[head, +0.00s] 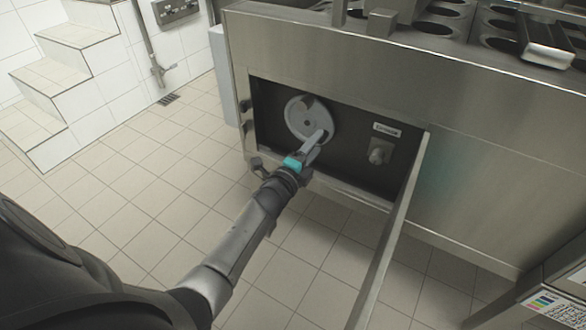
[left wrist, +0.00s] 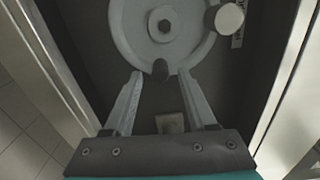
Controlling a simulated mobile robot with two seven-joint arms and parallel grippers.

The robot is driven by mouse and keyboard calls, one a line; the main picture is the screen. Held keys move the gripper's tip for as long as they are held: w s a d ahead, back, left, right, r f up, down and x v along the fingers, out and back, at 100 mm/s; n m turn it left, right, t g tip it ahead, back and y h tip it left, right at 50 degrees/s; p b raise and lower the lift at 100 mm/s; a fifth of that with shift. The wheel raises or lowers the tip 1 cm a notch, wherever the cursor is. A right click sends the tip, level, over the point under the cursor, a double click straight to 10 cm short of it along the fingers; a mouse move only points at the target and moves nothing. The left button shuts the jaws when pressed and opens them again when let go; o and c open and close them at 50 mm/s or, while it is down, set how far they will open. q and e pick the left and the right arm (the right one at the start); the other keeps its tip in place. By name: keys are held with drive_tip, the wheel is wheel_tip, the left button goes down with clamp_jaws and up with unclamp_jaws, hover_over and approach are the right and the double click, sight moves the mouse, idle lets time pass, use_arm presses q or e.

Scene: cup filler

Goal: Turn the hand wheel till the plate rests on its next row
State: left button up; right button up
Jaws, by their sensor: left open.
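The pale round hand wheel (head: 298,116) sits in the dark open recess of the steel machine. It fills the top of the left wrist view (left wrist: 137,32), with its hub in the middle. My left gripper (head: 321,137) is at the wheel's lower right in the head view. In the left wrist view its two fingers (left wrist: 160,76) are apart, at the wheel's near rim, with a small dark peg or notch between the tips. Whether they touch the wheel I cannot tell. The plate (head: 468,26) may be the top with rows of round holes. My right gripper is not in view.
A knob (head: 378,153) under a small label is right of the wheel in the recess. An open door panel (head: 390,235) sticks out toward me on the right. Tiled floor lies open on the left, with steps beyond.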

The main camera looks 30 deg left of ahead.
use_arm(q)
drive_tip(key=s+p, duration=0.4)
drive_tip(key=s, duration=1)
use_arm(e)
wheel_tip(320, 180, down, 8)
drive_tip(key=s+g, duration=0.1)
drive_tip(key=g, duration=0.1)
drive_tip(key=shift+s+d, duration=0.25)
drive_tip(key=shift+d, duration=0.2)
